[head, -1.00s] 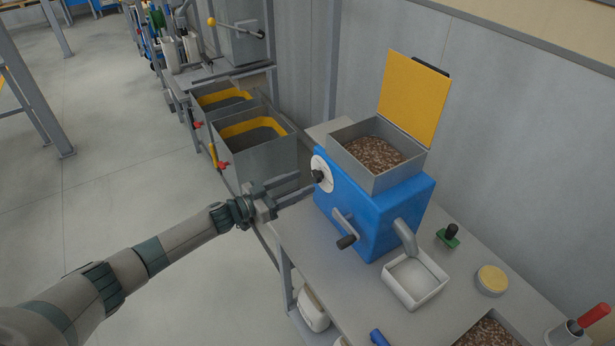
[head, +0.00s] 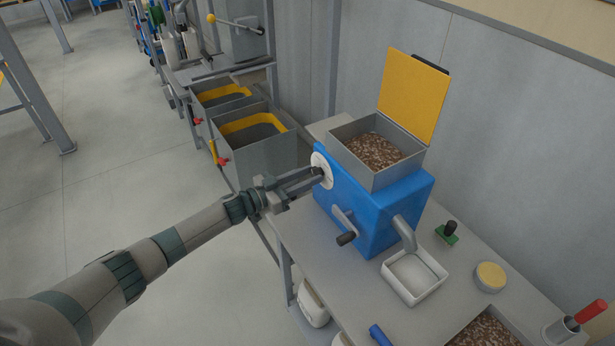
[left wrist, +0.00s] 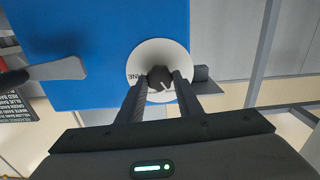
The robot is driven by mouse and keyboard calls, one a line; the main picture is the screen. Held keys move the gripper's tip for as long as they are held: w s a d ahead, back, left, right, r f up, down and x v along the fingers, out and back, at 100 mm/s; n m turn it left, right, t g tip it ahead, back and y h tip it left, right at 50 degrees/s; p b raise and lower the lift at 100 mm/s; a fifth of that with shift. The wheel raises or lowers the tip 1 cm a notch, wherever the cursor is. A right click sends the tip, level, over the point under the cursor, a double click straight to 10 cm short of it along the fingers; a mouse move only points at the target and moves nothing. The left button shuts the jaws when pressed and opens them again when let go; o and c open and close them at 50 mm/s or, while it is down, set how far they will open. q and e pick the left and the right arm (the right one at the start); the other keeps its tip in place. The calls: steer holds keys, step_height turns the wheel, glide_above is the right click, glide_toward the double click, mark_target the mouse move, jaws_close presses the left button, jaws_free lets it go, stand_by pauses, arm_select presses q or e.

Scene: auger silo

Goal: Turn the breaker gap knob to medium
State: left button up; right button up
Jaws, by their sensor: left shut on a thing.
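The blue breaker (head: 375,215) stands on the grey bench with a hopper of brown grain on top. On its left side is a white dial with the dark gap knob, seen in the left wrist view as the dial (left wrist: 140,62) and the knob (left wrist: 160,76). A white pointer line shows on the knob. The letters "NE" show at the dial's left; the other markings are hidden or too small to read. My left gripper (head: 316,173) is shut on the knob, with one finger on each side of it (left wrist: 160,84). My right gripper is not in view.
A white tray (head: 436,286) sits under the spout. The yellow lid (head: 413,95) stands open. Grey bins (head: 262,160) stand beyond my left arm.

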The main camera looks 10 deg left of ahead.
arm_select(q)
steer(key=shift+m, duration=0.4)
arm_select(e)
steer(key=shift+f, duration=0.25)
arm_select(q)
steer(key=m+b, duration=0.2)
steer(key=m, duration=0.2)
steer(key=shift+f+b, duration=0.15)
steer(key=shift+b, duration=0.2)
steer(key=m+b, duration=0.3)
steer(key=m, duration=0.3)
steer(key=shift+s+m, duration=0.1)
steer(key=shift+m, duration=0.5)
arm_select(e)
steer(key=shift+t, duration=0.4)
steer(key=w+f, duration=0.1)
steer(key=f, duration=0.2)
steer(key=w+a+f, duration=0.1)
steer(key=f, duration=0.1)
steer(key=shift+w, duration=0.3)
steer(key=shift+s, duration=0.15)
arm_select(q)
steer(key=o, duration=1)
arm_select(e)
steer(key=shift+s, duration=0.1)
arm_select(q)
steer(key=shift+o, duration=0.2)
steer(key=shift+s, duration=0.1)
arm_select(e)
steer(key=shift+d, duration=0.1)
